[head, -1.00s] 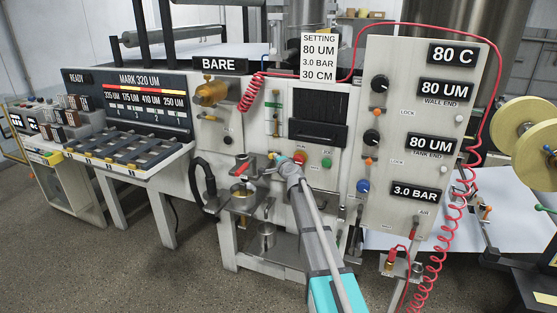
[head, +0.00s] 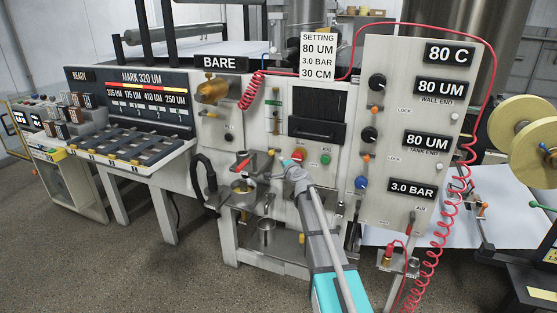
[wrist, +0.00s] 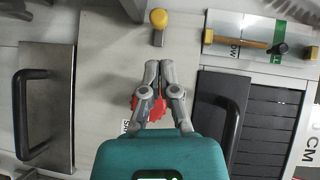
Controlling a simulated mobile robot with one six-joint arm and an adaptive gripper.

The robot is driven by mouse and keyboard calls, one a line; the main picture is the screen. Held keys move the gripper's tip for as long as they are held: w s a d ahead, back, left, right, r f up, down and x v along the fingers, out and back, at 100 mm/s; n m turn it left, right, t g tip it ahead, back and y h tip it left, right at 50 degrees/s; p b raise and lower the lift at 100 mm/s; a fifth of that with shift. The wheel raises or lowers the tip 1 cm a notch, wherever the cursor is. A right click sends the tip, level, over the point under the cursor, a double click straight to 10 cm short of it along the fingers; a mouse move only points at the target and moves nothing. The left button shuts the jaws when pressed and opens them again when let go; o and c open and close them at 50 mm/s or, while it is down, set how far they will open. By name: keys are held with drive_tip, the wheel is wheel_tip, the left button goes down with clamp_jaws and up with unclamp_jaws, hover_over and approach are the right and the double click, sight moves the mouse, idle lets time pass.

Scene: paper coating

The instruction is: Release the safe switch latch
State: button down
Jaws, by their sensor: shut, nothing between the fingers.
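A red knob (wrist: 147,104) on the pale machine face shows in the wrist view, partly hidden behind my fingers. A label beside it is mostly hidden, with only its first letters showing. I take this knob as the safe switch; its latch state cannot be told. In the head view a red button (head: 299,154) sits just beside my gripper (head: 287,163), apparently the same one. In the wrist view my gripper (wrist: 157,64) is shut and empty, its fingertips together in front of the panel. I cannot tell whether it touches the knob.
A green button (head: 325,160) sits right of the red one. A dark drawer with a handle (wrist: 231,122) and a handled metal panel (wrist: 47,130) flank the gripper. A yellow knob (wrist: 159,18) protrudes nearby. A red coiled hose (head: 437,265) hangs at the right.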

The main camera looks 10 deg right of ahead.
drive_tip(key=shift+s+d+r, duration=0.1)
drive_tip(key=shift+s+d, duration=0.05)
drive_tip(key=shift+s, duration=0.45)
drive_tip(key=shift+s+d+r, duration=0.1)
drive_tip(key=shift+s, duration=0.5)
drive_tip(key=s+a+f+n+g+y, duration=0.2)
drive_tip(key=s+a+f+n+g, duration=0.25)
drive_tip(key=s, duration=0.45)
drive_tip(key=s+a+f+n+g+y, duration=0.1)
drive_tip(key=s+a+f+n+g, duration=0.4)
drive_tip(key=s, duration=0.4)
drive_tip(key=s+f+n+g+h, duration=0.2)
drive_tip(key=s+f+n+g, duration=0.3)
drive_tip(key=s, duration=0.8)
drive_tip(key=s+d+f+g+h, duration=0.1)
drive_tip(key=s+d+g+h, duration=0.15)
drive_tip(key=s, duration=0.65)
wheel_tip(320, 180, up, 14)
drive_tip(key=p, duration=1.5)
drive_tip(key=shift+w+f+n, duration=0.15)
drive_tip(key=shift+w+n, duration=0.2)
drive_tip(key=shift+n, duration=0.1)
drive_tip(key=c, duration=1.3)
unclamp_jaws()
drive_tip(key=shift+h, duration=0.25)
drive_tip(key=shift+c, duration=0.2)
